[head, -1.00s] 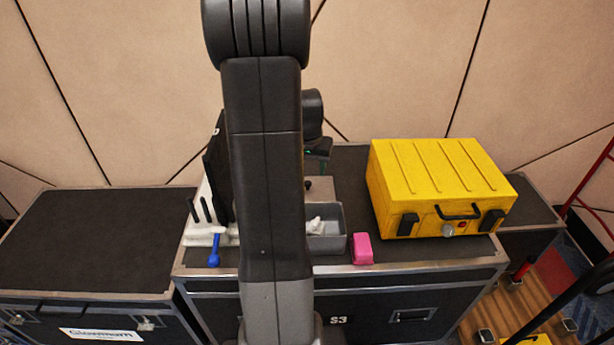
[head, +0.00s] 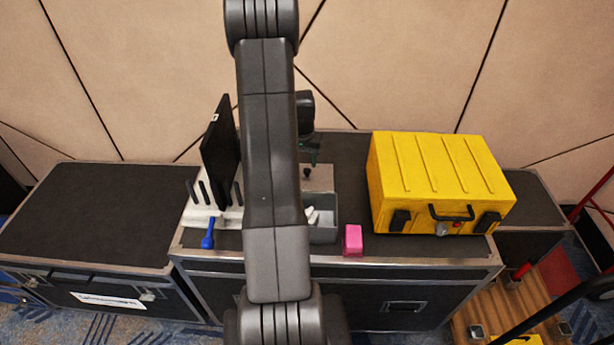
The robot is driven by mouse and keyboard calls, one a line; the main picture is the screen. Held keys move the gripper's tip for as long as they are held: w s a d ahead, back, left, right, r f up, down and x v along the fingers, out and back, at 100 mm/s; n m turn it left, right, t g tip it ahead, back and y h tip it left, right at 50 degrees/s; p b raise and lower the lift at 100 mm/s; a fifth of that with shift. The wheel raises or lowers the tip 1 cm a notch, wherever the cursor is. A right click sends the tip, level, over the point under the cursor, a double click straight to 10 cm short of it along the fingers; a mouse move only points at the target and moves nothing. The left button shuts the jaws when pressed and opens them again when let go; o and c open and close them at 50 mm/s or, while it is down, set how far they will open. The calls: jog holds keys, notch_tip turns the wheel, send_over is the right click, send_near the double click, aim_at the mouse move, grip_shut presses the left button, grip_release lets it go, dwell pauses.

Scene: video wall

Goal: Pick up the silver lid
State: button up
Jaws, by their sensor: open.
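The silver lid (head: 320,180) is a flat grey plate with a small dark knob, lying on the black case top behind a grey bin. Its left part is hidden behind my arm. My gripper (head: 313,158) shows just right of my arm, above and behind the lid's knob in the picture. It is dark with a greenish part, and it is open with nothing seen in it. Its left side is hidden by my arm, and its exact height over the lid cannot be told.
The grey bin (head: 323,229) holds white pieces. A pink block (head: 353,240) and a yellow case (head: 440,185) stand to the right. A white rack (head: 203,215) with an upright black panel (head: 220,150) and a blue tool (head: 208,234) are left. The wall is close behind.

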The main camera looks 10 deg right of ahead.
aim_at(307, 170)
jog(key=shift+w+d+f+p, duration=0.1)
jog(key=shift+d+f+p, duration=0.05)
jog(key=shift+f, duration=0.65)
jog(key=shift+w+d+f+p, duration=0.15)
jog(key=shift+d+f+p, duration=0.05)
jog(key=shift+f, duration=0.65)
jog(key=shift+w+d+f+p, duration=0.1)
jog(key=shift+d+f+p, duration=0.05)
jog(key=shift+f, duration=0.65)
grip_shut()
jog(key=shift+r, duration=0.15)
